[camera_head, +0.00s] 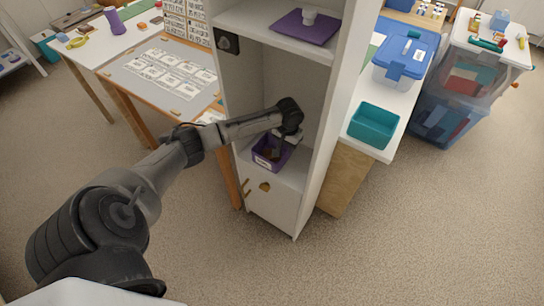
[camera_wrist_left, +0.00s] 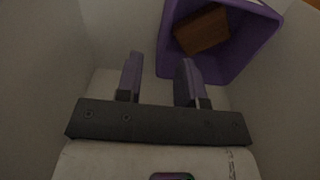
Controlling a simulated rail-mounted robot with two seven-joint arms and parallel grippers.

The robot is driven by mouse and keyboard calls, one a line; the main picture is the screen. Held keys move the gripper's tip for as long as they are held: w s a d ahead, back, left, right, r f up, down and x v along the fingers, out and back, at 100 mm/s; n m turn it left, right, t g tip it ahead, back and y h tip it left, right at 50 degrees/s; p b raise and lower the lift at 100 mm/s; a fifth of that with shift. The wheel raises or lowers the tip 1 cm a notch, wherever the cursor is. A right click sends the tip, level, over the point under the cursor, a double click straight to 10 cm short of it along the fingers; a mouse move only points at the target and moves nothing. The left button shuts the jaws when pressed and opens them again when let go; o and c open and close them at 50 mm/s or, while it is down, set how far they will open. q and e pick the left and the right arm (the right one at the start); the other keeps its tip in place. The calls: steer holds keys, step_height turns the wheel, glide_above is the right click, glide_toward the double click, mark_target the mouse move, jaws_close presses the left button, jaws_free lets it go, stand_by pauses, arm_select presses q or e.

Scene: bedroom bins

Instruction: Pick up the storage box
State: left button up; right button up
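A small purple storage box (camera_head: 266,163) with a white label on its front sits on the lower open shelf of the white cabinet. In the left wrist view the purple box (camera_wrist_left: 242,62) is at upper right, with a brown block (camera_wrist_left: 202,30) inside. My left gripper (camera_head: 284,141) reaches into the cabinet at the box's back right side. In the wrist view its two fingers (camera_wrist_left: 158,78) are apart. The right finger overlaps the box's near edge, and a corner shows between the fingers; I cannot tell whether they touch it. My right gripper is not in view.
The cabinet's right side wall (camera_head: 327,140) stands close beside my gripper. A purple tray (camera_head: 303,27) lies on the shelf above. A teal bin (camera_head: 373,125) and a blue-lidded box (camera_head: 405,55) stand on the counter at right. A table (camera_head: 165,75) with cards is at left.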

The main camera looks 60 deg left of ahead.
mark_target(285, 155)
arm_select(q)
steer(key=f+b, duration=0.1)
steer(key=f, duration=0.1)
steer(key=f+b, duration=0.1)
steer(key=f, duration=0.1)
steer(key=f+b, duration=0.1)
steer(key=f, duration=0.1)
steer(key=shift+a+f, duration=0.1)
steer(key=shift+a, duration=0.15)
steer(key=shift+c, duration=0.3)
jaws_close()
